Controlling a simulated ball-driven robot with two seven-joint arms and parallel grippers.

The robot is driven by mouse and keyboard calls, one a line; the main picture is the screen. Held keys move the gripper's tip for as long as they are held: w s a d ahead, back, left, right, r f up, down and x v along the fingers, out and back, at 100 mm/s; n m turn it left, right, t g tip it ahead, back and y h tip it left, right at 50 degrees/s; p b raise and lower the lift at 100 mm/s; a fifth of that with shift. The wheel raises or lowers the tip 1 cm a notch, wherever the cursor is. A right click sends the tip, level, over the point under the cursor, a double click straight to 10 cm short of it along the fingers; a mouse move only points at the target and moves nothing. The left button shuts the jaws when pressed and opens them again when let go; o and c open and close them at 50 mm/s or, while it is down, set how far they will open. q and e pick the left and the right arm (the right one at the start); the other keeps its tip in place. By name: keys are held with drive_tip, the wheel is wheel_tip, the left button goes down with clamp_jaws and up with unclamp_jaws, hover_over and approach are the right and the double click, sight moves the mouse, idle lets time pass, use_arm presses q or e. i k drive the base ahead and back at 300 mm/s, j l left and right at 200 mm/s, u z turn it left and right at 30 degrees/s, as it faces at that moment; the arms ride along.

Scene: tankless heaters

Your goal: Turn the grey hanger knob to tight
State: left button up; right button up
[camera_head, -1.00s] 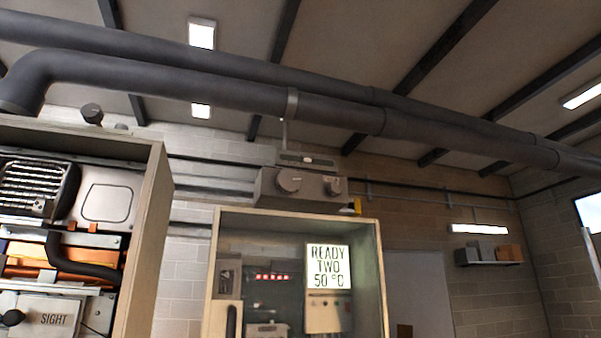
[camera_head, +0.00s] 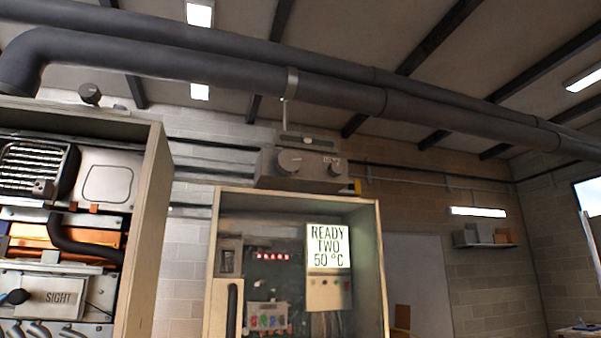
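A grey box (camera_head: 313,180) sits above the open middle cabinet, under the overhead pipes. It carries a larger round grey knob (camera_head: 290,162) at its left and a smaller knob (camera_head: 333,167) at its right, with small lettering too blurred to read. A thin hanger rod (camera_head: 284,109) runs from a pipe clamp down toward this box. Another dark grey knob (camera_head: 90,94) stands above the left cabinet. I cannot tell which of these is the hanger knob. Neither of my grippers is in view.
The middle cabinet (camera_head: 212,262) holds a lit display (camera_head: 328,246) reading READY TWO 50 °C. The left cabinet (camera_head: 145,215) holds heater parts and a SIGHT panel (camera_head: 58,297). Large dark pipes (camera_head: 340,95) cross overhead. A wall shelf (camera_head: 487,245) hangs at the right.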

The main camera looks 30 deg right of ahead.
sight(336, 169)
drive_tip(key=l, duration=0.85)
drive_tip(key=k+l+u, duration=0.15)
drive_tip(key=l, duration=0.7)
